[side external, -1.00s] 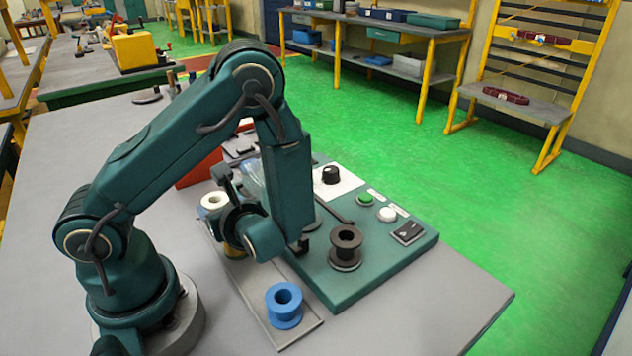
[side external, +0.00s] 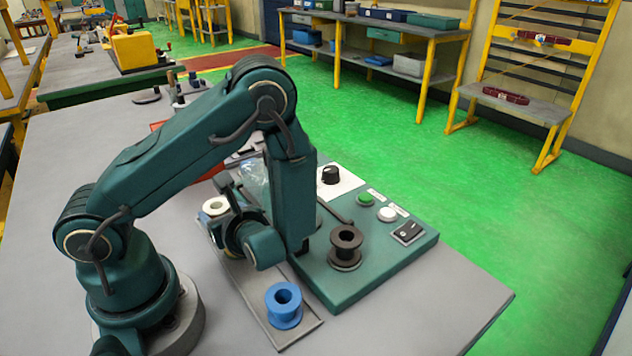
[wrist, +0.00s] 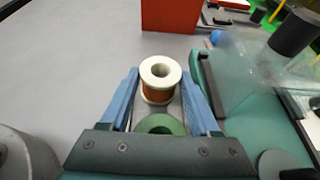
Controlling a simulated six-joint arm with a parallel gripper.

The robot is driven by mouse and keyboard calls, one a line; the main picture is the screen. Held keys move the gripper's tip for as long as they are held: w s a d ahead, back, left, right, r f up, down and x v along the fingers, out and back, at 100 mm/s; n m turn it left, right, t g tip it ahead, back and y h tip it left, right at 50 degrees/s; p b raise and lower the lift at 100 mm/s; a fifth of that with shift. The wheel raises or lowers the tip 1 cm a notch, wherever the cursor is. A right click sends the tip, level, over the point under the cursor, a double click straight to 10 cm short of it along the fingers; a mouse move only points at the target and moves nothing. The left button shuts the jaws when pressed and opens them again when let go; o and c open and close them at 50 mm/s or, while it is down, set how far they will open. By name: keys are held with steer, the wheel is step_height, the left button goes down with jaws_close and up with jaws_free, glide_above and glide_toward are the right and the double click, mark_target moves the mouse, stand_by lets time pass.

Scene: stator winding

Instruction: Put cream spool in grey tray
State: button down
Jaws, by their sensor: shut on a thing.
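The cream spool (wrist: 160,83), wound with copper-coloured wire, stands upright between the fingertips of my gripper (wrist: 160,92) in the wrist view. My blue fingers are closed on its two sides. In the side view its cream top (side external: 215,206) shows at the left of my wrist. The grey tray (side external: 305,327) is a long flat tray under my gripper, with a blue spool (side external: 284,306) at its front end. I cannot tell whether the cream spool touches the tray. A green spool (wrist: 162,124) shows in part near my palm; my wrist hides it in the side view.
A clear cover (wrist: 255,65) stands close to my right finger. A red bin (wrist: 182,14) is behind. The left bench top is free.

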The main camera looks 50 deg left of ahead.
stand_by(0.3)
steer(key=shift+c, duration=0.2)
jaws_free()
steer(key=shift+o, duration=0.2)
steer(key=shift+r, duration=0.1)
steer(key=shift+r, duration=3.4)
